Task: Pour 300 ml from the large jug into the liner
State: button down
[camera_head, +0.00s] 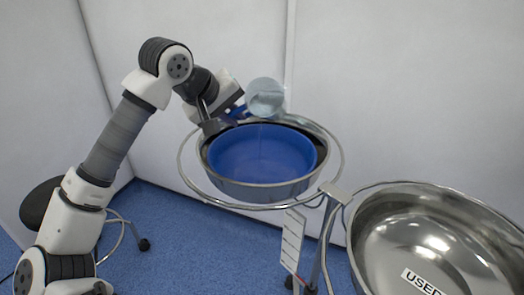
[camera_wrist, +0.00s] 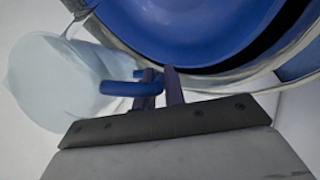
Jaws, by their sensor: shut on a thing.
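The large jug (camera_head: 265,97) is clear and pale, and is tipped well over above the back rim of the liner. Its blue handle (camera_wrist: 118,88) sits between the fingers of my gripper (camera_wrist: 160,88), which is shut on it. The jug body fills the left of the wrist view (camera_wrist: 58,82). The blue liner (camera_head: 262,155) lines a steel bowl. My gripper (camera_head: 234,113) is at the bowl's back left, just above the rim. I cannot clearly tell whether liquid is running from the jug or how much is in the liner.
The steel bowl (camera_head: 262,191) sits in a metal ring stand (camera_head: 318,201). A larger steel basin labelled USED (camera_head: 385,238) stands at the front right. A white marked strip (camera_head: 292,241) hangs below the ring. White walls are close behind. A dark stool (camera_head: 38,205) is at the left.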

aim_at(231, 111)
jog(key=shift+w+f+t+h+b, duration=0.15)
jog(key=shift+f+t+h+b, duration=0.25)
jog(key=shift+t+b, duration=1.05)
dwell(3.7)
